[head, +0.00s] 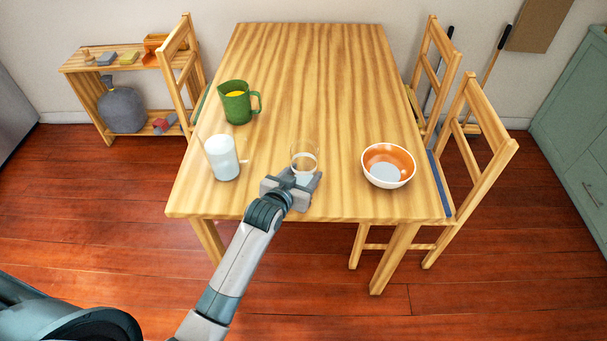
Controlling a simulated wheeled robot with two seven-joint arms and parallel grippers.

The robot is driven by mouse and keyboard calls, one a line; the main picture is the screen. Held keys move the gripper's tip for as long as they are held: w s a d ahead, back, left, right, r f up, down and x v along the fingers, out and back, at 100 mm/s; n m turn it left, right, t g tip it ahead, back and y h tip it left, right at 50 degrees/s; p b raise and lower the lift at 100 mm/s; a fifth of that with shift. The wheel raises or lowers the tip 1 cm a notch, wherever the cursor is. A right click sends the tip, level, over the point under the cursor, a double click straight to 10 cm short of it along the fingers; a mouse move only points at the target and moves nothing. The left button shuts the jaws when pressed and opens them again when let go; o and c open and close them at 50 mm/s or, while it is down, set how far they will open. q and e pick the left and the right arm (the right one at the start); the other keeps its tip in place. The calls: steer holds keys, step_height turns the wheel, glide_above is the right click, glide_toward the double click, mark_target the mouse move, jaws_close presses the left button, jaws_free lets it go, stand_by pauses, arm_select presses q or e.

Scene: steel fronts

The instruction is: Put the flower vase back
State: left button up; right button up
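I see no flowers in any vessel. A clear glass vessel (304,157) stands near the front middle of the wooden table (310,80); I cannot tell if it is the flower vase. My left gripper (296,182) is at its near side and hides its lower part. I cannot tell whether the fingers are open or closed around it. A rounded grey vase-like vessel (122,110) stands on the lower board of the wooden shelf (100,65) at the left wall. My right gripper is not in view.
On the table stand a green pitcher (236,103), a white cup-like vessel (222,158) and an orange-lined bowl (388,165). Chairs (467,160) flank the table on both sides. The back half of the tabletop is clear. A green cabinet (575,130) is at the right.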

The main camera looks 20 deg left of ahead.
arm_select(q)
steer(key=o, duration=1.3)
steer(key=shift+f, duration=0.1)
steer(key=shift+r, duration=0.2)
steer(key=shift+s, duration=0.3)
steer(key=v, duration=1)
steer(key=shift+b, duration=0.35)
steer(key=shift+s+a+r, duration=0.15)
steer(key=shift+s+r, duration=0.2)
steer(key=shift+s, duration=0.3)
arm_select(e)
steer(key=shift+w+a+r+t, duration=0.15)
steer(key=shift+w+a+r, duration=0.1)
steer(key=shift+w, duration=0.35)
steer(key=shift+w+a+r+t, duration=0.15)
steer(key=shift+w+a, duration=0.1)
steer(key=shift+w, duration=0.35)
